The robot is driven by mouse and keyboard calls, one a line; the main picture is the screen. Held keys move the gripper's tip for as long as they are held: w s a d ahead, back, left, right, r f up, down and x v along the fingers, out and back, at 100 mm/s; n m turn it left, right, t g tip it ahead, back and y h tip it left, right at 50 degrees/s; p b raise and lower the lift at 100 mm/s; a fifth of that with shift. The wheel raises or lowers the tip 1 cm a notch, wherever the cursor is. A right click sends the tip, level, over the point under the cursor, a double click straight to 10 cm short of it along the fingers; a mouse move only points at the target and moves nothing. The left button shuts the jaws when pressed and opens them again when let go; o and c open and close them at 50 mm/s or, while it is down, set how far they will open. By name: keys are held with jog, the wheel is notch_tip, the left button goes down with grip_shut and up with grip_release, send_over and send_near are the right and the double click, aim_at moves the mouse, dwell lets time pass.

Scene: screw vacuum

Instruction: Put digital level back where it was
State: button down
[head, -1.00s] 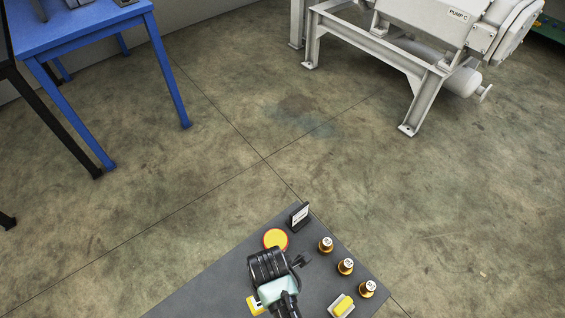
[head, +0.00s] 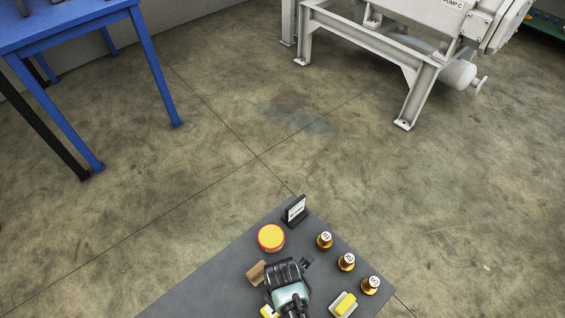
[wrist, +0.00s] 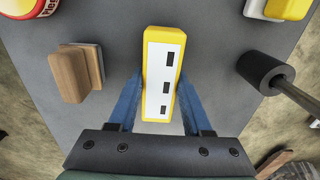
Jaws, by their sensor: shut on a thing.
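The digital level is a yellow block with a white face and dark windows; it stands out in the middle of the wrist view (wrist: 163,60). My gripper (wrist: 160,84) has its two blue fingers on either side of the level, shut on it. In the head view my wrist hides most of the level, and only a yellow bit (head: 268,311) shows at the bottom edge. The level is over the dark grey tabletop (head: 215,297); I cannot tell whether it touches it.
A wooden block (wrist: 75,73) and a red-rimmed yellow tin (head: 271,238) are near the level. A black-headed tool (wrist: 262,72) lies to the right. A small sign (head: 295,210), several brass weights (head: 347,262) and a yellow-topped item (head: 344,304) stand along the table.

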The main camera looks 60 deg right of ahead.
jog(key=shift+f, duration=0.35)
jog(key=c, duration=0.8)
grip_release()
jog(key=shift+f, duration=0.15)
jog(key=o, duration=0.5)
jog(key=shift+c, duration=0.2)
notch_tip(320, 180, up, 12)
jog(key=p, duration=0.4)
jog(key=shift+r, duration=0.25)
